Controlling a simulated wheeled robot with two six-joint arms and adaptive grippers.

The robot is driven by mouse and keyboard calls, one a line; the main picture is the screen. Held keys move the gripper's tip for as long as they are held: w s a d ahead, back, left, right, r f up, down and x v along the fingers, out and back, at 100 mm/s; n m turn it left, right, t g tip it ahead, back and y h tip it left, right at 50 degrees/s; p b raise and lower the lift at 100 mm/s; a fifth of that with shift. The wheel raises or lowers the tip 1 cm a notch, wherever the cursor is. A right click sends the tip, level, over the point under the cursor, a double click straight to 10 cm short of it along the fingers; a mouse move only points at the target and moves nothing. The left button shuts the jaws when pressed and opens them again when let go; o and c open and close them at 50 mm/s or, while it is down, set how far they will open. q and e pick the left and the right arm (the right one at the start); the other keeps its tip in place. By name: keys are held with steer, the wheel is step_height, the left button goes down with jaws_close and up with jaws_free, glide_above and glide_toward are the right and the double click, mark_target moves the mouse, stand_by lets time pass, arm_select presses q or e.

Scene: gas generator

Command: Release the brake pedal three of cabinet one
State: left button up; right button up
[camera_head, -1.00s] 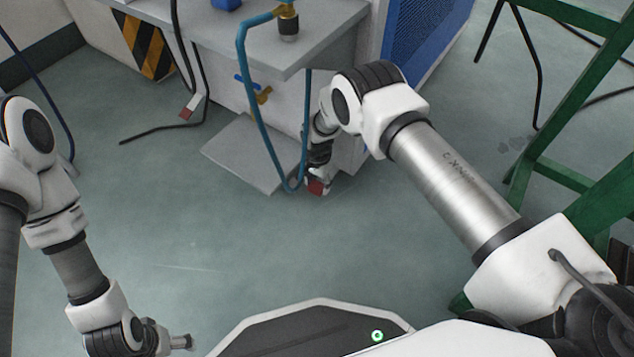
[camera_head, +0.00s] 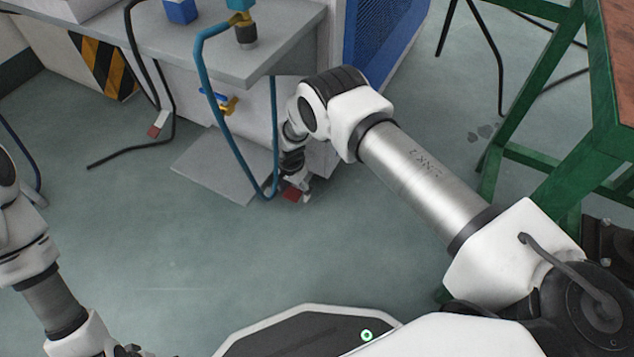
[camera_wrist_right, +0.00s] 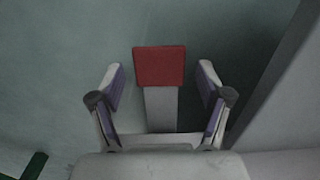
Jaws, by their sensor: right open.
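A red brake pedal (camera_head: 292,195) on a grey lever is low at the cabinet's (camera_head: 262,60) front right corner. The right wrist view shows its red pad (camera_wrist_right: 160,66) and flat grey lever (camera_wrist_right: 161,108) between my right gripper's fingers. My right gripper (camera_wrist_right: 161,82) is open, with a visible gap on both sides of the pedal. In the head view my right gripper (camera_head: 297,183) is small and partly hidden by my wrist. My left gripper (camera_head: 128,351) is mostly cut off at the bottom edge. Another red pedal (camera_head: 154,130) is further left.
A blue hose (camera_head: 212,85) loops down close to my right gripper. A grey plate (camera_head: 225,165) lies at the cabinet's foot. A green frame (camera_head: 540,105) stands at the right, near my right arm. The floor in front is clear.

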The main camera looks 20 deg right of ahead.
step_height(320, 180, down, 2)
steer(key=shift+f+b, duration=0.2)
steer(key=shift+b, duration=0.3)
steer(key=shift+w+r+p, duration=0.1)
steer(key=shift+r+p, duration=0.1)
steer(key=shift+p, duration=0.1)
steer(key=r+p, duration=0.2)
steer(key=r, duration=0.1)
steer(key=r+p, duration=0.2)
steer(key=s+r+p, duration=0.1)
steer(key=r+p, duration=0.1)
steer(key=r, duration=0.1)
steer(key=shift+d+r, duration=0.2)
steer(key=shift+r, duration=0.1)
steer(key=s+d+r+n+p, duration=0.2)
steer(key=s+r+p, duration=0.7)
steer(key=p, duration=0.1)
steer(key=s+d+r+n+p, duration=0.3)
steer(key=s+r+p, duration=0.6)
steer(key=p, duration=0.2)
steer(key=shift+d+r, duration=0.15)
steer(key=shift+r, duration=0.2)
